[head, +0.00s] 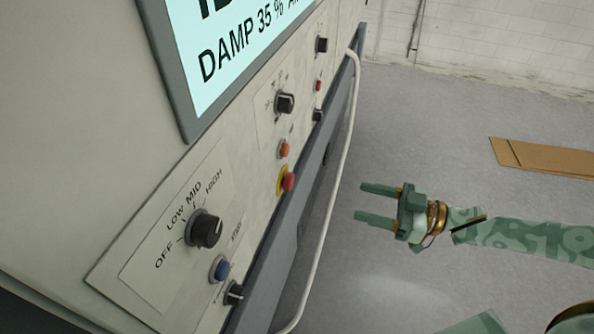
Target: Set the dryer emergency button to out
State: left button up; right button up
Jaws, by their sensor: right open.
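The emergency button is a red mushroom head (289,182) on a yellow collar, low on the slanted control panel (135,265). The picture does not clearly show whether it is in or out. My right gripper (369,203) is open and empty, to the right of the panel, with its two green fingers pointing left toward the button. A clear gap lies between the fingertips and the button. My left gripper is not in view.
Near the button are an orange button (283,149), a blue button (219,269), an OFF/LOW/MID/HIGH knob (205,229) and another knob (285,103). A pale rail or hose (338,185) runs along the panel's edge. Cardboard (548,158) lies on the open floor.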

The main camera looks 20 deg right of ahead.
aim_at(292, 184)
jog(key=p+x, duration=0.3)
jog(key=x, duration=1.3)
jog(key=shift+w+d+f, duration=0.1)
jog(key=shift+d+f, duration=0.05)
